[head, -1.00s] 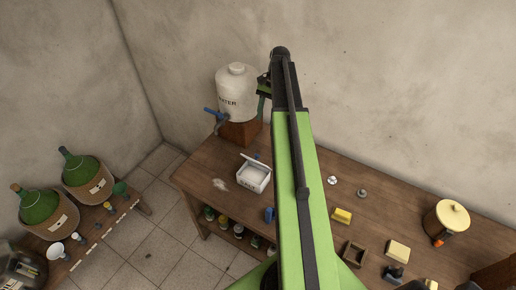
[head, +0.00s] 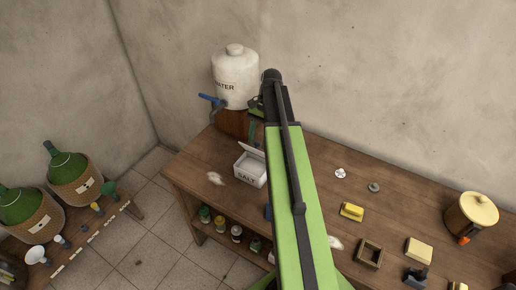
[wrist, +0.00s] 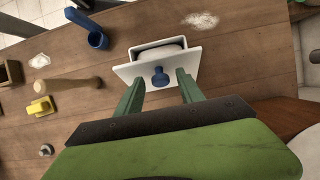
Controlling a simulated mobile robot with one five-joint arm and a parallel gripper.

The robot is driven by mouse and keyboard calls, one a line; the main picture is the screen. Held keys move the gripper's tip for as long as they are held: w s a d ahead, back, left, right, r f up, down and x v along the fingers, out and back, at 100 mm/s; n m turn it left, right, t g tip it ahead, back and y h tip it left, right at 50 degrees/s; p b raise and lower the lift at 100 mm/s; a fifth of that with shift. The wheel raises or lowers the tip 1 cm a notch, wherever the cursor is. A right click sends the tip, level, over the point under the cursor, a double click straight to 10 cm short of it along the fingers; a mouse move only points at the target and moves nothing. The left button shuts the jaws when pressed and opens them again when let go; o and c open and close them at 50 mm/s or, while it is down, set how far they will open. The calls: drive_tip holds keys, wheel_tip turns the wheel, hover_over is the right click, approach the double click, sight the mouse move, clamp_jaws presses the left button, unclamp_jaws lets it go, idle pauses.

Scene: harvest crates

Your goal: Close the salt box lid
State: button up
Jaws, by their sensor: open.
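The white salt box (head: 247,172), marked SALT, stands near the left end of the wooden table. Its white lid (head: 252,151) is raised and tilted at the back. In the wrist view the open box (wrist: 160,47) shows white contents beyond the lid (wrist: 142,72), which carries a blue knob (wrist: 160,78). My gripper (wrist: 159,73) is open, with its green fingers apart on either side of the knob. Whether they touch the lid is unclear. In the head view my arm hides part of the box, and a green finger (head: 252,131) shows just above the lid.
A white water tank (head: 235,80) with a blue tap stands behind the box. Spilled white powder (head: 215,179) lies left of it. A yellow block (head: 351,212), a wooden tray (head: 369,253) and a yellow-lidded pot (head: 474,214) are farther right. A blue pipe-shaped object (wrist: 96,38) lies nearby.

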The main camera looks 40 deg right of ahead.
drive_tip(key=shift+f, duration=0.1)
drive_tip(key=shift+a, duration=0.1)
clamp_jaws()
idle(1.3)
